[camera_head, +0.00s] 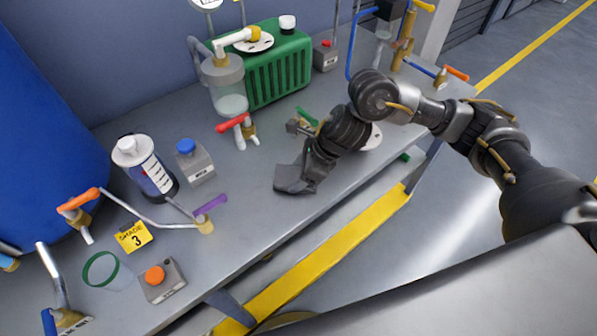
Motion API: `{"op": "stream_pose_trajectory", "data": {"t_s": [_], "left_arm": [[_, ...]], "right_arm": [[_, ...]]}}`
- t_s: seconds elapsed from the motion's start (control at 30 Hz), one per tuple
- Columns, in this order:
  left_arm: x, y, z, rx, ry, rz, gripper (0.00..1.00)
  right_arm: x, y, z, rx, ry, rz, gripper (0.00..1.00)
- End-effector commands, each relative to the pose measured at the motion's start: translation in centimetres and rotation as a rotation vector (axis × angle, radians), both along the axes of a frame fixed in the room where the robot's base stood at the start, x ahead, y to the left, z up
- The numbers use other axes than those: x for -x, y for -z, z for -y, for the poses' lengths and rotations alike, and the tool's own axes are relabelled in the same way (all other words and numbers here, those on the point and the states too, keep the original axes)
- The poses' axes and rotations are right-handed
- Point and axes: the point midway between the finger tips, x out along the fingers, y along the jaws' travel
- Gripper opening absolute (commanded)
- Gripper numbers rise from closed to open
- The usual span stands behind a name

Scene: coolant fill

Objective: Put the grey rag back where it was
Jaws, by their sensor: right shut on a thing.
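The grey rag (290,180) is a dark grey, flat-sided piece at the tip of my right gripper (308,172). My right gripper comes in from the right and is shut on the rag. It holds the rag over the middle of the grey bench (240,222), close to the front edge. I cannot tell whether the rag touches the bench top. The fingers partly hide the rag's right side. My left gripper is not in view.
Behind are a red-handled valve (235,124) and a green ribbed tank (275,72). Bare bench lies left of the rag.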

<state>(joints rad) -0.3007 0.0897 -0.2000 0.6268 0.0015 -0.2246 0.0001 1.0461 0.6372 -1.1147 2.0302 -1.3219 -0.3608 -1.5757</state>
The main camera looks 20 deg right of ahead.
Motion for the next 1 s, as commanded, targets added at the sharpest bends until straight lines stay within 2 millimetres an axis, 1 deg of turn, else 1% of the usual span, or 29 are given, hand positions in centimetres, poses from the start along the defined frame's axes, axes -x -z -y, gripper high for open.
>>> {"op": "stream_pose_trajectory", "data": {"t_s": [0.03, 0.07, 0.2, 0.23, 0.47, 0.6, 0.63, 0.77, 1.0], "left_arm": [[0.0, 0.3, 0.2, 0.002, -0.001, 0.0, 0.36], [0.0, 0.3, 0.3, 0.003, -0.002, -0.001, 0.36], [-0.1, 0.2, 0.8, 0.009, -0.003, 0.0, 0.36], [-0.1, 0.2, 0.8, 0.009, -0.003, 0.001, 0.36], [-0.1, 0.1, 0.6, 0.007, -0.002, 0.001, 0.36], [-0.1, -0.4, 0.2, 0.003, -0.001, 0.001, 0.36], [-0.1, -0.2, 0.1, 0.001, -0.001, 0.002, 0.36], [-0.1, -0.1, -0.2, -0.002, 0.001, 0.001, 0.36], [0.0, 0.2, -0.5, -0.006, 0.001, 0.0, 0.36]], "right_arm": [[0.0, 0.3, 0.0, 0.0, 0.0, 0.0, 0.43], [0.0, 0.2, 0.0, 0.0, 0.0, 0.0, 0.62], [0.0, 0.1, 0.0, 0.0, 0.0, 0.0, 0.81], [0.0, 0.1, 0.0, 0.0, 0.0, 0.0, 0.83], [0.0, 0.1, 0.0, 0.0, 0.0, 0.0, 0.83], [0.0, -0.5, 0.1, -0.001, 0.0, 0.001, 0.83], [0.0, -0.7, 0.2, -0.001, 0.0, 0.003, 0.83], [0.4, -2.7, 1.3, 0.0, -0.001, 0.005, 0.83], [1.4, -7.2, 3.6, 0.0, 0.0, 0.007, 0.83]]}}
